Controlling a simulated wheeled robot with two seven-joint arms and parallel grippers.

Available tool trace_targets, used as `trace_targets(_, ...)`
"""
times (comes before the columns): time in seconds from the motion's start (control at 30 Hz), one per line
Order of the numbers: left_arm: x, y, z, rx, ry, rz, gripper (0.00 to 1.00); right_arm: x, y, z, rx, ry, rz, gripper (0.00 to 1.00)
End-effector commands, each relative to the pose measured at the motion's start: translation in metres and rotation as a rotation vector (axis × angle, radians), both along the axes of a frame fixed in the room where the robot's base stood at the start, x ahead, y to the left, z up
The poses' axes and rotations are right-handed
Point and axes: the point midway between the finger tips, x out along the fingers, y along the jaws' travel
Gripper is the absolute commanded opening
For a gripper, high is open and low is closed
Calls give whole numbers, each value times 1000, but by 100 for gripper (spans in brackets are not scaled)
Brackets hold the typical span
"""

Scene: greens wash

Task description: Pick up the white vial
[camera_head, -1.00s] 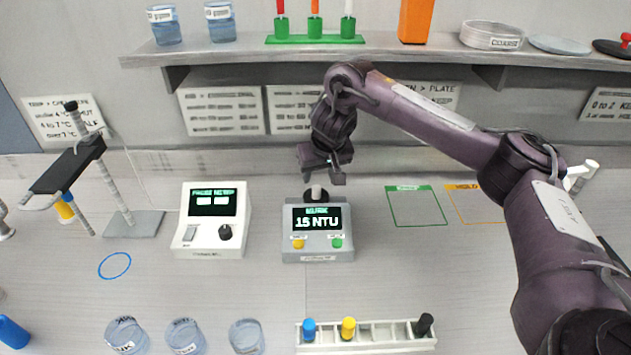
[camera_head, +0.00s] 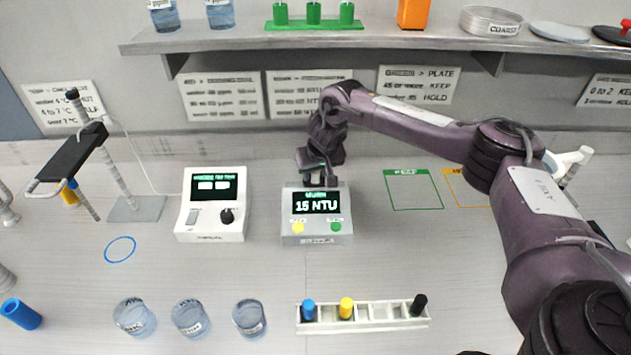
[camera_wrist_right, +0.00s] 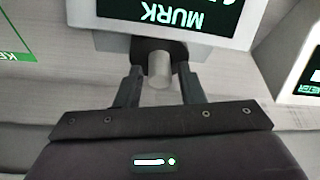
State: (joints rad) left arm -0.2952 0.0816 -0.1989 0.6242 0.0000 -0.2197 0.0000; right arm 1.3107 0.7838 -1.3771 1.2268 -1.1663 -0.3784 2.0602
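The white vial (camera_wrist_right: 158,72) stands in the dark socket at the back of the grey MURK meter (camera_head: 318,240). In the right wrist view its pale end sits between the two fingers of my right gripper (camera_wrist_right: 160,88), with a gap on each side. The gripper is open around it. In the head view my right gripper (camera_head: 317,176) is low behind the meter's screen and hides the vial. My left gripper is not in view.
A white meter (camera_head: 212,222) stands left of the MURK meter. A white rack (camera_head: 385,322) with capped vials and several beakers (camera_head: 190,318) are in front. A shelf (camera_head: 380,40) overhangs behind. Green (camera_head: 414,209) and orange outlines lie on clear bench to the right.

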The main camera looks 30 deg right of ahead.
Motion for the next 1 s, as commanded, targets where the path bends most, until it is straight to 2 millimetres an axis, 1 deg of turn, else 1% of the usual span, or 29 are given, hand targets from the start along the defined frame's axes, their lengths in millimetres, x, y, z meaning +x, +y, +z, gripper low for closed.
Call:
trace_targets(0.03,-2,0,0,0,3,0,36,0,0,0,0,0,0,28)
trace_targets(0.2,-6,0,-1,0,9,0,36,0,0,0,0,-1,0,6)
trace_targets(0.27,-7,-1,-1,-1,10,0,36,0,0,0,0,0,-1,0)
trace_targets(0.53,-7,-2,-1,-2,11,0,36,0,0,2,0,-1,-1,0)
trace_targets(0.67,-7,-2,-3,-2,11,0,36,1,0,9,1,-3,-1,0)
trace_targets(0.77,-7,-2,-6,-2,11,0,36,1,0,20,2,-3,0,0)
trace_targets(0.87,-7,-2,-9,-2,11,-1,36,1,1,37,2,-5,0,0)
trace_targets(1.0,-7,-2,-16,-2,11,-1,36,1,1,65,2,-6,0,0)
